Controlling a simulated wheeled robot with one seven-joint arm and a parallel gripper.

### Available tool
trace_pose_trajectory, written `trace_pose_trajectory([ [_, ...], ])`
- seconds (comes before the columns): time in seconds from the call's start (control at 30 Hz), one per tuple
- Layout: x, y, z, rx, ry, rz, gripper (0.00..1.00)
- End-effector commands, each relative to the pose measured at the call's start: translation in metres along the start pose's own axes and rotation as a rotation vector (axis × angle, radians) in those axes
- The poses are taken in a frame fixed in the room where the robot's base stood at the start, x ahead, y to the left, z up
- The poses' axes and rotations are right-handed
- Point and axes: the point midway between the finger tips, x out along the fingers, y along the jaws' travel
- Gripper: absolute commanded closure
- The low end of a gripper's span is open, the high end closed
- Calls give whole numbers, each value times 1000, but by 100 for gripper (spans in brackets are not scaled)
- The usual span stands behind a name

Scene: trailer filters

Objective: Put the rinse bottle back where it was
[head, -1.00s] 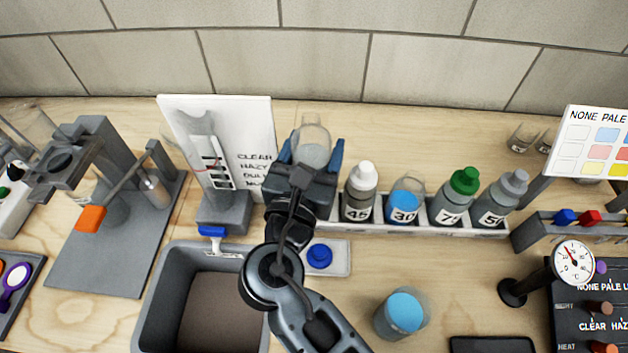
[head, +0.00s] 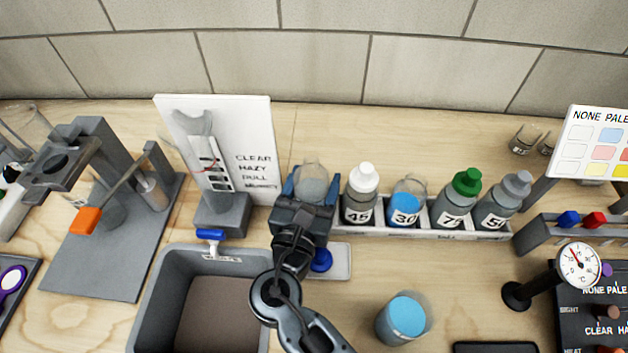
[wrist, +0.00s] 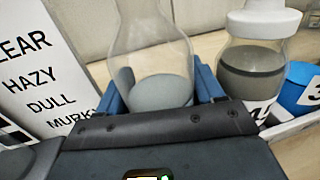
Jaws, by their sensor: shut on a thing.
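My gripper (head: 308,192) is shut on a clear, narrow-necked bottle (head: 312,182) with grey liquid in its lower part. No label shows on it, so I cannot tell for sure that it is the rinse bottle. In the wrist view the bottle (wrist: 155,60) stands about upright between the blue fingers. It is at the left end of the white rack (head: 440,232), just left of the white-capped bottle (head: 361,197) marked 45. My gripper hides the bottle's base and the rack's left end, so I cannot tell whether it touches anything below.
The rack also holds a blue-filled vessel (head: 406,203) marked 30, a green-capped bottle (head: 457,200) and a grey-capped bottle (head: 506,200). A clarity board (head: 250,130) stands behind left. A grey basin (head: 165,300) and blue-filled beaker (head: 403,318) are in front.

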Motion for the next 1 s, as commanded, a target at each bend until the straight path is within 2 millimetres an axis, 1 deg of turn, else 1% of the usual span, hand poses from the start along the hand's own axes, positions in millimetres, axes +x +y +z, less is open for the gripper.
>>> trace_pose_trajectory([
  [0.07, 0, 0, -3, 0, -1, 0, 78],
  [0.1, 0, 0, -3, 0, 0, 0, 31],
  [0.2, 0, 0, -2, 0, 0, 0, 22],
  [0.4, 0, 0, -2, 0, 0, 0, 22],
  [0.5, 0, 0, 2, 0, 0, 0, 22],
  [0.57, -5, 0, 0, -2, 1, 2, 22],
  [0.67, -19, 0, -1, -2, 1, 2, 22],
  [0.9, -69, 0, -1, -1, 1, 3, 22],
  [1.0, -87, 0, 0, 0, 0, 2, 22],
])
